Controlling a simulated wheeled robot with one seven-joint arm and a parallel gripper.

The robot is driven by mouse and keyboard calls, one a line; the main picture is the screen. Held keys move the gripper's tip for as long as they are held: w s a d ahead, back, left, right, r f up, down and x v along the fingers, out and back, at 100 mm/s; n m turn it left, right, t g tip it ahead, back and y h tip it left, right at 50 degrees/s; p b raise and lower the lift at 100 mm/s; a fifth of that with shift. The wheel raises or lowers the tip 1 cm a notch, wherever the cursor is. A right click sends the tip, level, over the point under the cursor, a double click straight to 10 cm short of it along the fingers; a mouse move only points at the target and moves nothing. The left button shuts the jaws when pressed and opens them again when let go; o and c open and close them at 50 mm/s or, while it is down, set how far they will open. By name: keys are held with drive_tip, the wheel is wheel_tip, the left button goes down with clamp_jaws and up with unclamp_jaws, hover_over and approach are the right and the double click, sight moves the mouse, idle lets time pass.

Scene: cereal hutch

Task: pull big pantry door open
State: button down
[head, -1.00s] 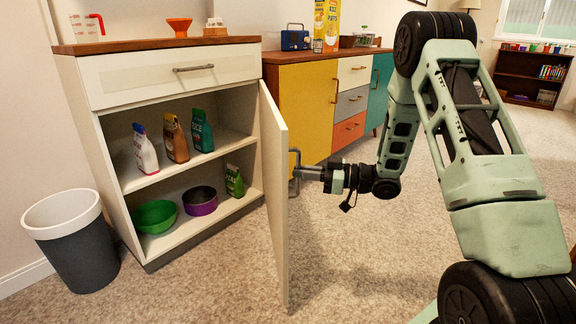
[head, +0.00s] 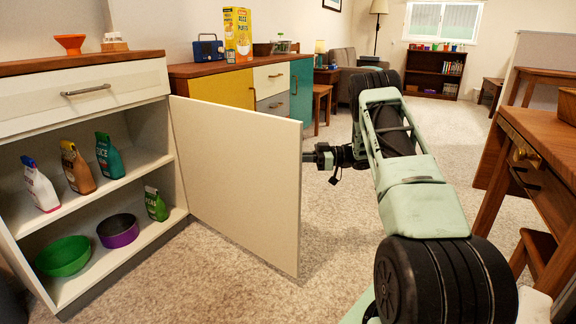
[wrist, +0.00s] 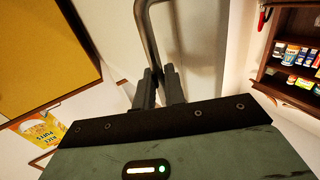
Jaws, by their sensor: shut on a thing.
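The big pantry door (head: 240,180) is a plain cream panel, swung wide open from the white pantry cabinet (head: 113,90). Its inner face is toward the head camera. My gripper (head: 310,157) is at the door's free edge, on the far side, with its fingertips partly hidden by the panel. In the wrist view my gripper's dark fingers (wrist: 158,88) are closed around the grey bar handle (wrist: 148,40) of the door. The handle is hidden behind the door in the head view.
A yellow-and-teal sideboard (head: 215,88) stands behind the door. A wooden desk (head: 545,140) is at the right. Carpet (head: 330,225) between door and desk is clear.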

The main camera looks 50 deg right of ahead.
drive_tip(key=w+d, duration=0.3)
drive_tip(key=d, duration=0.4)
drive_tip(key=shift+d+r+b, duration=0.15)
drive_tip(key=shift+d+b, duration=0.2)
drive_tip(key=shift+d, duration=0.05)
drive_tip(key=c, duration=1.5)
unclamp_jaws()
drive_tip(key=shift+s+d, duration=0.1)
drive_tip(key=shift+s, duration=0.05)
drive_tip(key=p+v, duration=0.2)
drive_tip(key=v, duration=0.9)
drive_tip(key=shift+s+d, duration=0.25)
drive_tip(key=shift+d, duration=0.05)
